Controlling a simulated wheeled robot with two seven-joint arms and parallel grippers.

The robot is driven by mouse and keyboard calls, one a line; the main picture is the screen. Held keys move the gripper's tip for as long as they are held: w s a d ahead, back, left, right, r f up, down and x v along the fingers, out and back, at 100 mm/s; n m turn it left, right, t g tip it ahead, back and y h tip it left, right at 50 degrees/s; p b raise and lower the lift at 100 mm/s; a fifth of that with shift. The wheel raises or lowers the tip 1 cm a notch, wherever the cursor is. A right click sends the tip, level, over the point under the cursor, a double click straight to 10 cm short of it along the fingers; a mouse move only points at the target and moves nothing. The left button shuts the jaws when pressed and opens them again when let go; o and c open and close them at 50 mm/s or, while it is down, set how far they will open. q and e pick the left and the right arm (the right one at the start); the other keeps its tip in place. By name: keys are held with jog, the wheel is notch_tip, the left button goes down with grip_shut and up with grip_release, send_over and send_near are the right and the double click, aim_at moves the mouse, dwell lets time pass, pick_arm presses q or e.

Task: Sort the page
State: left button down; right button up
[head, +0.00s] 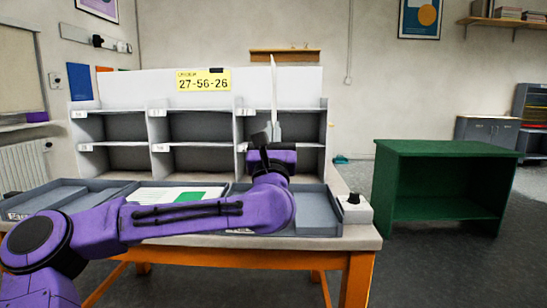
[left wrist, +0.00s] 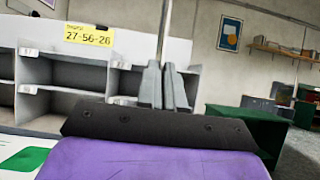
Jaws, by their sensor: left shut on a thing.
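My left gripper (head: 274,131) is shut on a thin white page (head: 273,88), held upright and seen nearly edge-on. It also shows as a narrow strip above the fingers in the left wrist view (left wrist: 163,30). The gripper is in front of the right column of a grey pigeonhole rack (head: 239,118), which has two rows of three compartments. Small labels on the rack are too small to read. A yellow sign (head: 203,80) above it reads 27-56-26. A sheet with a green patch (head: 170,195) lies in the middle tray. My right gripper is out of view.
Grey trays line the table front: a left tray (head: 60,193) and a right tray (head: 318,222), partly behind my arm. A small white box with a black knob (head: 353,210) sits at the table's right corner. A green shelf unit (head: 440,150) stands right, across open floor.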

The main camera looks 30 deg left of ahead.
pick_arm(q)
jog(key=n+g+y+b, duration=0.1)
jog(key=n+g, duration=0.3)
jog(key=n, duration=0.4)
jog(key=n+g+y+b, duration=0.1)
jog(key=n+g+b, duration=0.3)
jog(key=n, duration=0.4)
jog(key=n+g+y+b, duration=0.1)
jog(key=n+g+b, duration=0.1)
jog(key=n+g, duration=0.3)
jog(key=shift+s+a+n+b, duration=0.1)
jog(key=shift+n+b, duration=0.2)
jog(key=shift+n, duration=1.5)
